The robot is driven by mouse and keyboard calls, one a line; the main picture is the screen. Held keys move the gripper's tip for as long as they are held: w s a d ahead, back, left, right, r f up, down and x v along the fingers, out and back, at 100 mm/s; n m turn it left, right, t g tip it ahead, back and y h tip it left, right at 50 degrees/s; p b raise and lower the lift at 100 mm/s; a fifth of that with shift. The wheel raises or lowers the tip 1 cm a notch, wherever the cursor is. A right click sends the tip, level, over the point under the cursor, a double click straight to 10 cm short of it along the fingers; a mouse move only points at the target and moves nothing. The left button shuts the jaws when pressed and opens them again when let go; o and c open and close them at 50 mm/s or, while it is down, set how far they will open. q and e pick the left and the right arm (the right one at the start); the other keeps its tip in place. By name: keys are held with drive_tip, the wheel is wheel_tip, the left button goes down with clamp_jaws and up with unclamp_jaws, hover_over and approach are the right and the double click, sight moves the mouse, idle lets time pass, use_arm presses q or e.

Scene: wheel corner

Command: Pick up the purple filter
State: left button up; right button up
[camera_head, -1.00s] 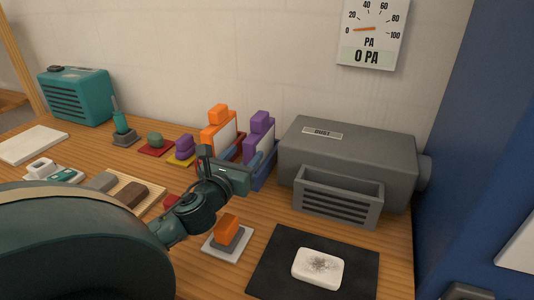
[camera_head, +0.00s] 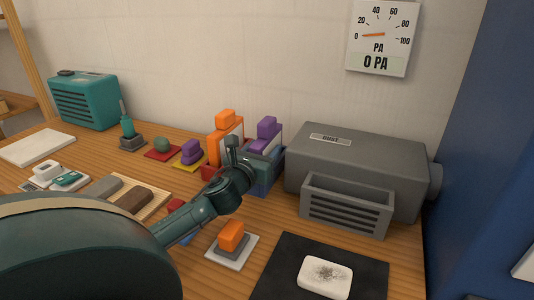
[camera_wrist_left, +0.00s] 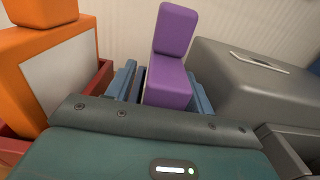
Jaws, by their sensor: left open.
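The purple filter (camera_head: 266,130) stands upright in a blue holder (camera_head: 275,172) at the back, left of the grey dust unit. My left gripper (camera_head: 248,160) is open, just in front of the filter, and covers part of it and its holder. In the left wrist view the purple filter (camera_wrist_left: 168,85) is centred beyond the dark gripper body, between two blue upright pieces. I cannot tell from this view whether the jaws touch it. My right gripper does not show.
An orange filter (camera_head: 224,133) in a red holder stands close on the left. The grey dust unit (camera_head: 355,160) is close on the right. A small purple piece (camera_head: 191,151) sits on a yellow base. A black mat (camera_head: 285,262) with a white block (camera_head: 325,275) lies in front.

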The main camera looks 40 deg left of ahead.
use_arm(q)
drive_tip(key=c, duration=1.1)
drive_tip(key=shift+c, duration=0.2)
